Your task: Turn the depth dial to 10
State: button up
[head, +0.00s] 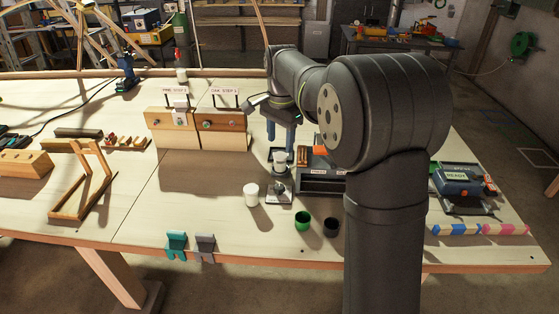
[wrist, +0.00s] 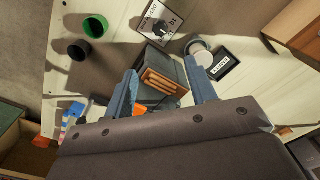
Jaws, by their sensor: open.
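The depth dial (wrist: 160,29) is a dark round knob on a pale square plate with printed figures, at the top middle of the wrist view. In the head view the dial (head: 278,187) sits on its plate near the table's middle. The plate's lettering is too small to read surely, and I cannot tell the dial's setting. My gripper (head: 281,135) points down behind the dial, above a pale cup-like thing (head: 280,158). Its two blue fingers are apart with nothing held between them, and it also shows in the wrist view (wrist: 163,88). It does not touch the dial.
A dark box (head: 322,184) stands right of the dial. A white cup (head: 251,193) stands to its left, and a green cup (head: 303,221) and a black cup (head: 331,226) in front. Wooden panels (head: 222,128) stand behind. The table's left front is fairly clear.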

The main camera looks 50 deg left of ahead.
send_near(279, 187)
jog(key=shift+m, duration=0.4)
notch_tip(279, 187, down, 9)
jog(key=shift+w+a+r, duration=0.1)
jog(key=c, duration=1)
jog(key=shift+o, duration=0.2)
jog(key=shift+n, duration=0.7)
jog(key=o, duration=1)
jog(key=shift+c, duration=0.2)
